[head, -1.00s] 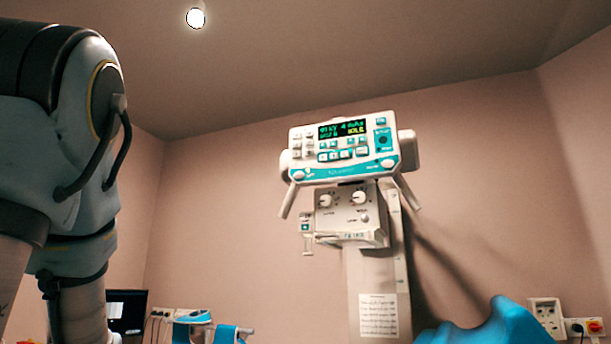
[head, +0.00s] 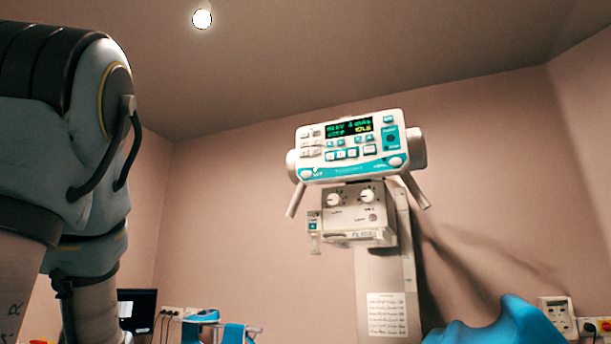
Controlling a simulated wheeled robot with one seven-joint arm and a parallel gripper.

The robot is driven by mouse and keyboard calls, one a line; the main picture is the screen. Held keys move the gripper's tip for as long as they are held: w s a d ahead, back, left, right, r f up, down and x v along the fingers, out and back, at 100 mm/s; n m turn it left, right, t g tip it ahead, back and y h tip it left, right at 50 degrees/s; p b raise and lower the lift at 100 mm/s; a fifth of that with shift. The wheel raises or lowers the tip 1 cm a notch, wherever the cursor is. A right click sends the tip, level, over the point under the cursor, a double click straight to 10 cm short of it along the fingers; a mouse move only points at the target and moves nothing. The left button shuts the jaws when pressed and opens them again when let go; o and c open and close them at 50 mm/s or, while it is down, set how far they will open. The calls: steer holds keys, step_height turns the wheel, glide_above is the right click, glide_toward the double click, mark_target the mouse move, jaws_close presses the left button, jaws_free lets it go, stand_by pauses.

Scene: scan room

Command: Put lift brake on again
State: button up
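The X-ray unit's control head (head: 350,150), white and teal with a lit green display, sits at the top of a pale column (head: 378,275). Below it is a grey collimator box (head: 356,212) with two white knobs. A small lever-like part (head: 314,228) with a teal label hangs at the box's left side. I cannot tell for certain which part is the lift brake. My arm fills the left edge of the head view. My gripper is outside the view.
A blue rounded shape (head: 490,330) rises at the bottom right. A dark monitor (head: 137,308) and blue-white equipment (head: 203,318) stand low at left. Wall sockets (head: 557,315) are at lower right. The wall between my arm and the unit is clear.

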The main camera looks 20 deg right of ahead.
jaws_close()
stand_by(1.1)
